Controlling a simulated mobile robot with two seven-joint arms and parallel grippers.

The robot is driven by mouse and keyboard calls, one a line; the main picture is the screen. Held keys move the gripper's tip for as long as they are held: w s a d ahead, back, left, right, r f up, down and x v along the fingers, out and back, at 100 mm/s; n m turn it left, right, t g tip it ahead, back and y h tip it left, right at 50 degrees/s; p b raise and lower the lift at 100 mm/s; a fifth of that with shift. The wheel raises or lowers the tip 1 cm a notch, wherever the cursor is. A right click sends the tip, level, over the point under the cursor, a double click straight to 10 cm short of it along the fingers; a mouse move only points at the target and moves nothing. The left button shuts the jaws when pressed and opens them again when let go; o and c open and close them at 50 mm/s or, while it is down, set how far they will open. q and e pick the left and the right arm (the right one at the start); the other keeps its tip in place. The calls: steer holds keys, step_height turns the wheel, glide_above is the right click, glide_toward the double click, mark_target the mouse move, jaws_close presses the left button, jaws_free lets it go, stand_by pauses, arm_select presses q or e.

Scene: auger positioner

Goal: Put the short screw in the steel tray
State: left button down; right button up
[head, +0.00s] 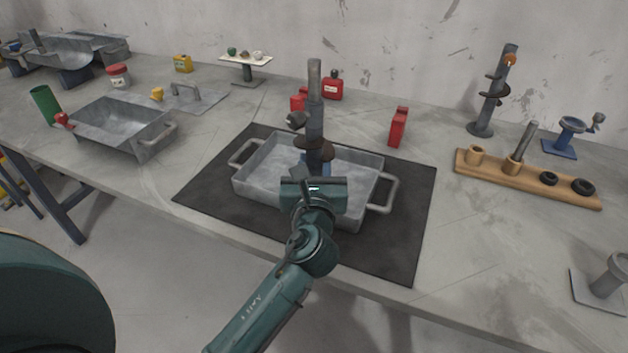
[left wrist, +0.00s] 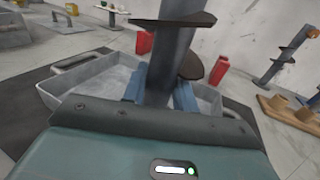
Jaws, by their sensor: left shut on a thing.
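A screw (head: 315,100) with a grey shaft and dark brown flights stands upright in my left gripper (head: 317,165). The gripper's blue fingers are shut on its lower shaft; the left wrist view also shows the screw (left wrist: 171,62) between the fingers (left wrist: 160,95). The grey steel tray (head: 252,188) with two handles lies on a black mat, and the gripper and screw are over it in the head view. The screw's lower end is hidden behind my gripper, so I cannot tell whether it touches the tray. Another screw (head: 484,112) stands upright at the back right. My right gripper is not in view.
A second metal tray (head: 118,130) stands at the left. A wooden rack (head: 528,178) with a shaft and dark rings lies at the right. Red blocks (head: 398,127) and a red can (head: 333,88) stand behind the tray. The black mat (head: 400,235) is bare at its front.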

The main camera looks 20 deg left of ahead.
arm_select(q)
step_height(320, 180, down, 2)
steer(key=shift+f+b, duration=0.25)
steer(key=shift+b, duration=0.1)
steer(key=shift+f, duration=0.25)
steer(key=shift+f, duration=0.15)
steer(key=c, duration=1.1)
jaws_free()
steer(key=shift+f, duration=0.15)
